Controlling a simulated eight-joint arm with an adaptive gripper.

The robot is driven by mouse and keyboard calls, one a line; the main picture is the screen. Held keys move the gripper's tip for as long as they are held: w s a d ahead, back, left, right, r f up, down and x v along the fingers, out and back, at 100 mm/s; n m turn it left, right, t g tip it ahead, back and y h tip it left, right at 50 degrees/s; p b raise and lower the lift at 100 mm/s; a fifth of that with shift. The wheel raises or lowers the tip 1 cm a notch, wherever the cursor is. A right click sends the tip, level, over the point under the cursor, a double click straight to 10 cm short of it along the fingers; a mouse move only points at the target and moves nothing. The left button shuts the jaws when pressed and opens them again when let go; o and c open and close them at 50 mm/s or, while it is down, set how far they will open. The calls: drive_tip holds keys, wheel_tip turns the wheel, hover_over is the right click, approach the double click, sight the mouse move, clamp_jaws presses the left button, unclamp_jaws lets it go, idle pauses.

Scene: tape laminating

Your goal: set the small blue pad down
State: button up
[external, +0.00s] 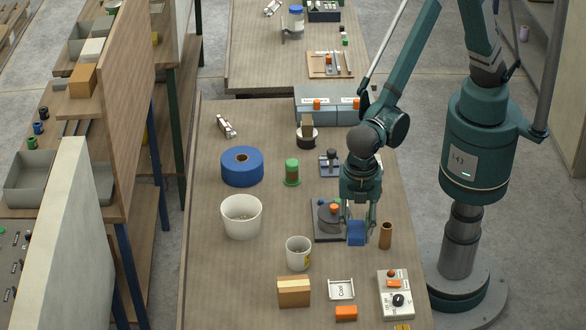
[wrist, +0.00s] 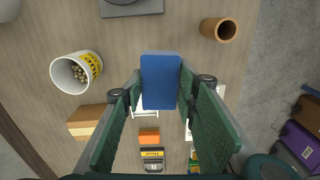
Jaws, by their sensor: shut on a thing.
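The small blue pad (external: 356,232) is a blue block between the fingers of my gripper (external: 358,224). In the wrist view the pad (wrist: 160,80) sits between the two green finger pads of my gripper (wrist: 160,92), which are shut on its sides. In the external view the pad hangs from the fingers near the right side of the table. Whether its underside touches the wood cannot be told.
A brown cup (external: 386,235) stands just right of the pad. A dark-based device (external: 328,220) is to its left. A white cup (external: 298,253), a wooden block (external: 293,292), a white holder (external: 341,289), an orange block (external: 346,313) and a control box (external: 396,294) stand in front.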

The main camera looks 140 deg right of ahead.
sight(354, 227)
drive_tip(key=shift+r, duration=0.1)
drive_tip(key=r, duration=0.5)
drive_tip(key=shift+d+r, duration=0.1)
drive_tip(key=shift+d, duration=0.3)
drive_tip(key=s+d+m, duration=0.3)
drive_tip(key=d+m, duration=0.1)
drive_tip(key=d, duration=1.2)
drive_tip(key=s+d+m, duration=0.2)
drive_tip(key=d+m, duration=0.3)
drive_tip(key=d, duration=1.1)
drive_tip(key=s+d+m, duration=0.4)
drive_tip(key=s+d, duration=0.6)
drive_tip(key=d, duration=0.4)
drive_tip(key=s+d+m, duration=0.4)
drive_tip(key=s+d, duration=0.5)
drive_tip(key=d, duration=0.5)
drive_tip(key=shift+f, duration=2.6)
